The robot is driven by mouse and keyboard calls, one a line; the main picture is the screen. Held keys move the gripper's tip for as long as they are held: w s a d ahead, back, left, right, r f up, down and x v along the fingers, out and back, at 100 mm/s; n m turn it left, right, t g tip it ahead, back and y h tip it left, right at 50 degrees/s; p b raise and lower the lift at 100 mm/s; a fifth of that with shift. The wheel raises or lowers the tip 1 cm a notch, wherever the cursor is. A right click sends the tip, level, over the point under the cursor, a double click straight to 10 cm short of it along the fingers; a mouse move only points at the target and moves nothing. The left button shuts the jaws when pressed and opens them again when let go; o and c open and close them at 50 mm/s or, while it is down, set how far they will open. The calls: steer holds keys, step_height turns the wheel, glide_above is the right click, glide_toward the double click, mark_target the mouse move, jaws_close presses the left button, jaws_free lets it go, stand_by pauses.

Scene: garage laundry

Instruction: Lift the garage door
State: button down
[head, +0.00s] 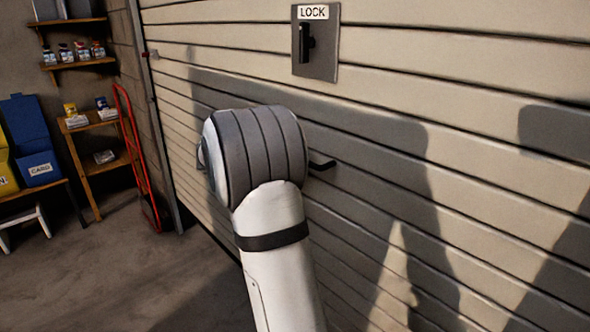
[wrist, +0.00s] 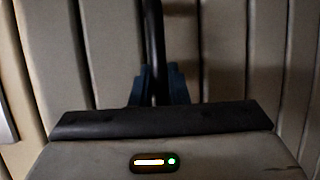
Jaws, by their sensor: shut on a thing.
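The garage door (head: 440,80) is a wide cream door of horizontal slats, and it fills the right of the head view. Its lower left edge appears to be at floor level. A grey lock plate (head: 316,66) labelled LOCK carries a black lever (head: 304,42) that stands upright. A black door handle (head: 322,166) shows just right of my arm, which hides most of it. In the wrist view the handle (wrist: 153,40) is a dark bar running between my gripper's fingers (wrist: 157,88). My gripper is shut on it, close to the door. In the head view my gripper is hidden behind my arm.
A red hand truck (head: 135,150) leans by the door's left side. Wooden shelves (head: 98,125) and blue and yellow bins (head: 30,140) stand at the far left.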

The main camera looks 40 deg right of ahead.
steer(key=shift+r, duration=0.6)
steer(key=c, duration=1.4)
jaws_free()
steer(key=shift+f, duration=0.15)
steer(key=v, duration=0.7)
steer(key=shift+w+a, duration=0.15)
steer(key=shift+a, duration=0.2)
